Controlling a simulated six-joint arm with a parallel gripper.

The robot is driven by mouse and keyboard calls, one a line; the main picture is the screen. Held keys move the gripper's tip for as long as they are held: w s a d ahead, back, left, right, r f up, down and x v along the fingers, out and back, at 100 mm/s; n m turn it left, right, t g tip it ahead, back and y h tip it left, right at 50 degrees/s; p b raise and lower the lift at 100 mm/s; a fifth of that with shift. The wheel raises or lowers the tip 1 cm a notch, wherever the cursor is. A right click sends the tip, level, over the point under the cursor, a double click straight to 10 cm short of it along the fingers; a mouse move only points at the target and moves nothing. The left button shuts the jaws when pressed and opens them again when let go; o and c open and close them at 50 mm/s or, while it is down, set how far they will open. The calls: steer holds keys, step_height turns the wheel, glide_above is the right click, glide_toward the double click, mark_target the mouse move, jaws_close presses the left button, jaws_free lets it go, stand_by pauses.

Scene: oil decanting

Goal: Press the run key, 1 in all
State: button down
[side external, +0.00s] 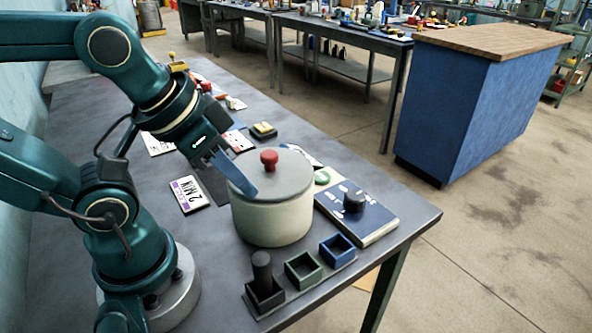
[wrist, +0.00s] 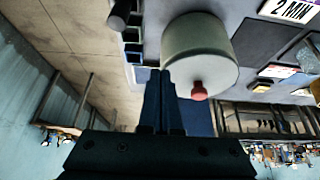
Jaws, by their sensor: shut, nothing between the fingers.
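A small dark block with a yellow top (side external: 263,130) lies on the table behind the pot; it also shows in the wrist view (wrist: 262,86). I cannot read any label on it, so I cannot tell if it is the run key. A blue panel with a black dial (side external: 375,222) lies right of the pot, its markings too small to read. My gripper (side external: 250,193) is shut and empty, its blue fingers pointing down beside the pot's lid. In the wrist view the shut fingertips (wrist: 160,75) overlap the pot's edge; I cannot tell whether they touch it.
A cream pot (side external: 272,220) with a grey lid and red knob (side external: 269,160) stands mid-table. Black, green and blue open boxes (side external: 303,270) line the front; a dark cylinder (side external: 262,268) stands in the black one. A "2 MIN" card (side external: 188,194) lies left of the pot.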

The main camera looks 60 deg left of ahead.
steer(key=w+d+r+n+h, duration=0.2)
steer(key=w+d+r+n, duration=0.1)
steer(key=w+r+n, duration=0.15)
steer(key=n+h, duration=0.5)
steer(key=n, duration=0.7)
glide_above(316, 174)
step_height(316, 174, down, 7)
steer(key=shift+f, duration=0.15)
steer(key=shift+f, duration=4.4)
steer(key=shift+f, duration=0.1)
